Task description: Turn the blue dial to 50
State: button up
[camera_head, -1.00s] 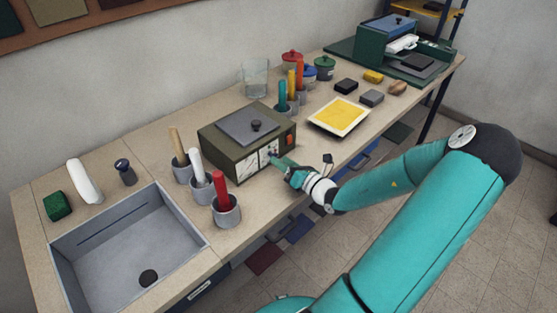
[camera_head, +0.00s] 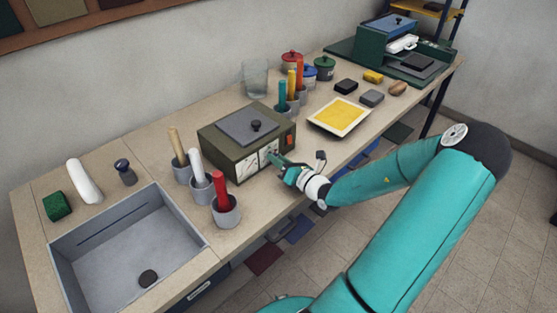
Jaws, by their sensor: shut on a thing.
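The olive-green box (camera_head: 218,137) stands on the counter, with a grey lid and black knob on top.
Grey cups with red (camera_head: 219,190), white and tan handles stand left of the box, beside the sink (camera_head: 120,240). A yellow tray (camera_head: 339,116) lies to the right, with small blocks beyond it. Cups with coloured handles and lidded jars stand behind.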

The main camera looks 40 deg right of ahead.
jog(key=shift+n, duration=0.3)
jog(key=n, duration=0.4)
jog(key=shift+n, duration=0.4)
jog(key=n, duration=0.6)
jog(key=o, duration=1)
jog(key=s, duration=1.3)
jog(key=shift+s+d, duration=0.15)
jog(key=shift+s, duration=0.25)
